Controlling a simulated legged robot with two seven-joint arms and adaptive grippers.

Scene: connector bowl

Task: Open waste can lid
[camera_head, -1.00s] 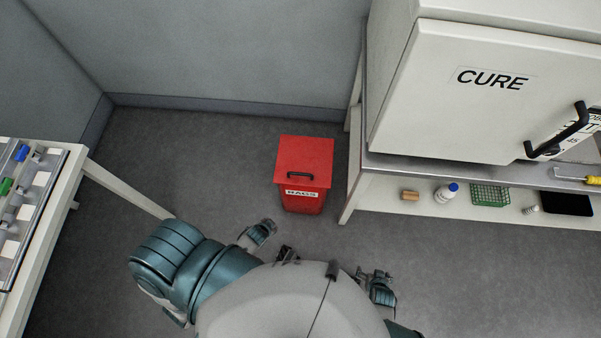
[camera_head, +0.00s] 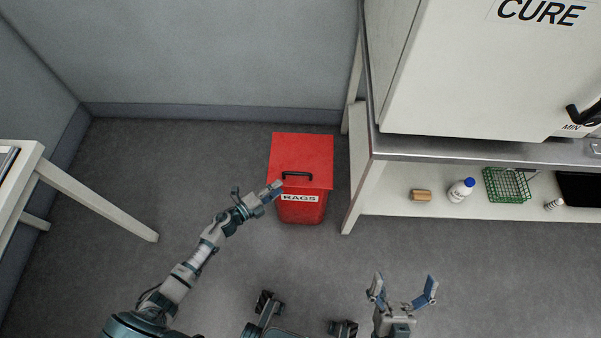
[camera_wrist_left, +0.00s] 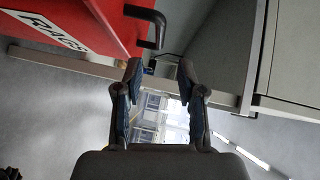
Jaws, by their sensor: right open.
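The red waste can (camera_head: 300,211) stands on the floor with its red lid (camera_head: 302,152) shut. A black handle (camera_head: 297,175) sits on the lid's near edge, above a white RAGS label. My left gripper (camera_head: 272,191) is beside the can's near left corner, close to the handle. In the left wrist view, its fingers (camera_wrist_left: 159,72) are apart with nothing between them. The handle (camera_wrist_left: 152,22) lies just beyond the fingertips there, apart from them, next to the red lid. My right gripper (camera_head: 404,286) is open and empty over the floor, to the lower right of the can.
A white bench (camera_head: 355,190) with a CURE cabinet (camera_head: 470,70) stands close to the can's right. Its lower shelf holds a bottle (camera_head: 461,190), a green basket (camera_head: 506,186) and small items. A white table (camera_head: 95,205) is at left. Floor around the can's left is clear.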

